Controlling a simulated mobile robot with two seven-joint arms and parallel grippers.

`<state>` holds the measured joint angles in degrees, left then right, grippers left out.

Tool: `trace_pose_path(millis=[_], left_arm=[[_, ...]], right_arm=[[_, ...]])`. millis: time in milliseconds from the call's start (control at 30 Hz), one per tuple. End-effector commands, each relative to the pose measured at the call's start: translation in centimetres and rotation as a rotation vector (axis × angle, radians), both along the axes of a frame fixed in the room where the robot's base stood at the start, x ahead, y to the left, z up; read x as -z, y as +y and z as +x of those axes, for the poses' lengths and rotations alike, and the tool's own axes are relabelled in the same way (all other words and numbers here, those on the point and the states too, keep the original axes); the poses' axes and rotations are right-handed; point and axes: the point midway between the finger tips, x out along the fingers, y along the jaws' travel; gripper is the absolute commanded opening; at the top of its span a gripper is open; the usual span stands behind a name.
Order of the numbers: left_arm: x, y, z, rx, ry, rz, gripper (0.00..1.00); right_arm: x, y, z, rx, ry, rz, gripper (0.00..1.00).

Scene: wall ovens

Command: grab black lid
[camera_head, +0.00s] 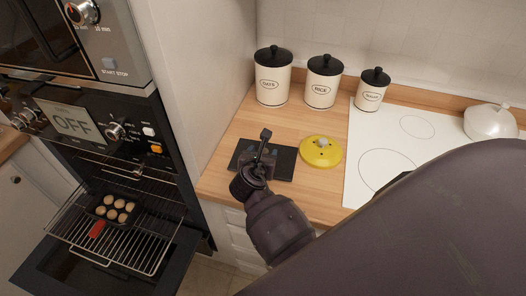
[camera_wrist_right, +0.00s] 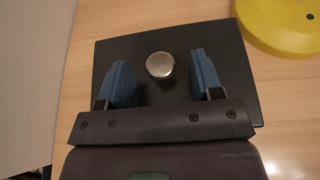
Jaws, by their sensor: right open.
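A flat black rectangular lid (camera_head: 285,165) with a round silver knob lies on the wooden counter, partly hidden by my right gripper in the head view. In the right wrist view, the black lid (camera_wrist_right: 215,52) fills the middle, and its silver knob (camera_wrist_right: 160,65) sits between the two blue finger pads. My right gripper (camera_head: 265,142) is open over the lid; it also shows in the right wrist view (camera_wrist_right: 160,78). No finger visibly touches the knob. My left gripper is not in view.
A yellow lid (camera_head: 321,151) lies right of the black lid. Canisters marked oats (camera_head: 271,84) and rice (camera_head: 321,88), plus a smaller canister (camera_head: 371,93), stand behind. A white cooktop (camera_head: 360,140) is at right. The open oven holds a rack with a muffin tray (camera_head: 113,208).

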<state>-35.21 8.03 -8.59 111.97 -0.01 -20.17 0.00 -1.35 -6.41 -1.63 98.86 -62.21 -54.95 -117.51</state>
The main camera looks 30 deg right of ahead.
Motion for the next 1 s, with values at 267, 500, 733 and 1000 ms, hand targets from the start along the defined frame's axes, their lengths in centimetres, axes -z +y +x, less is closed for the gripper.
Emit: trace_pose_path(millis=[267,500,733,1000], left_arm=[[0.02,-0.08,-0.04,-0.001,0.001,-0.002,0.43],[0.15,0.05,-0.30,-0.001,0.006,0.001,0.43],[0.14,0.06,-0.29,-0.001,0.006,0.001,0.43],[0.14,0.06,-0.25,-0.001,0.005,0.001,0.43]], right_arm=[[0.13,-0.01,-0.17,0.001,0.000,0.000,0.60],[0.12,-0.02,-0.16,0.001,0.000,0.000,0.28],[0.05,-0.03,-0.12,0.000,-0.002,-0.001,0.00],[-0.29,-0.02,-0.10,0.001,-0.003,-0.001,0.00]])
